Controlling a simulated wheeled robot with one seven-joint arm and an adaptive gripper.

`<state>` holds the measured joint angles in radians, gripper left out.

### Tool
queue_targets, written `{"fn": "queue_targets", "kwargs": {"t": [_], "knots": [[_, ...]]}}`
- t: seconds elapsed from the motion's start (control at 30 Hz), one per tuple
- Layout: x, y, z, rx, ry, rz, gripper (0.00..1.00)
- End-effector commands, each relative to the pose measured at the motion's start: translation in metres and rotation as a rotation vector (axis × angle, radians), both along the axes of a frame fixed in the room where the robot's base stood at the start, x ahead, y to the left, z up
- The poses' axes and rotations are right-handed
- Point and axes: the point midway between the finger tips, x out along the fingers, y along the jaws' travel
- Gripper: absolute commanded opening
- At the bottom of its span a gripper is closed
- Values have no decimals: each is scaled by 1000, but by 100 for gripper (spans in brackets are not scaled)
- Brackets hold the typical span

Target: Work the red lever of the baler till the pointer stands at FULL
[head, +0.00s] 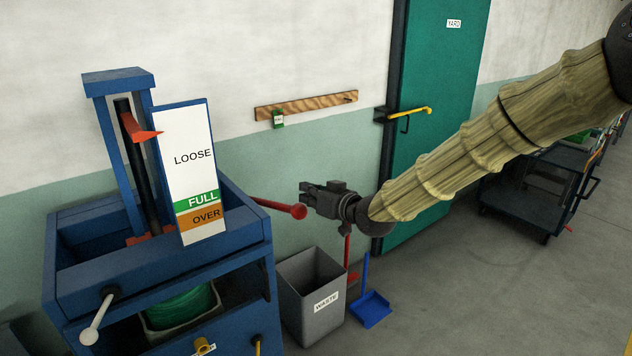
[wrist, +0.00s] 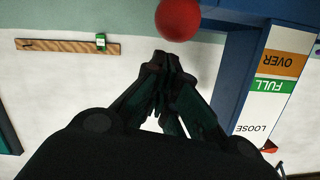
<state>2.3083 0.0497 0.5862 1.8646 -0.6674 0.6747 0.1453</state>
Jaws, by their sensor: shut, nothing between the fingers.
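The blue baler (head: 160,270) stands at the left in the head view. Its red lever (head: 275,205) sticks out to the right and ends in a red ball knob, which also shows as a red ball (wrist: 178,18) at the top of the wrist view. The orange-red pointer (head: 143,132) is high on the white scale board (head: 190,140), in the LOOSE zone, above the green FULL band (head: 197,199) and the orange OVER band. My gripper (head: 304,193) is shut and empty close by the knob; whether it touches is unclear.
A grey waste bin (head: 312,295) and a blue dustpan (head: 371,308) stand on the floor below my gripper. A white-knobbed handle (head: 95,325) is on the baler's front. A green door (head: 435,120) and a dark blue cart (head: 535,190) are farther right. Open floor lies at the lower right.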

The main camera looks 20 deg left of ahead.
Motion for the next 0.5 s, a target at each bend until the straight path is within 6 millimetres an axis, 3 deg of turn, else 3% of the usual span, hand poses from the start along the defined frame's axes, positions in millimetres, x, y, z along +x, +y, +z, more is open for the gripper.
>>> {"fn": "queue_targets", "kwargs": {"t": [0.4, 0.43, 0.5], "knots": [[-1, 0, -7, 0, 0, -1, 0], [0, -18, -6, 3, 2, -5, 0], [-1, -7, -7, 1, 0, -2, 0]]}}
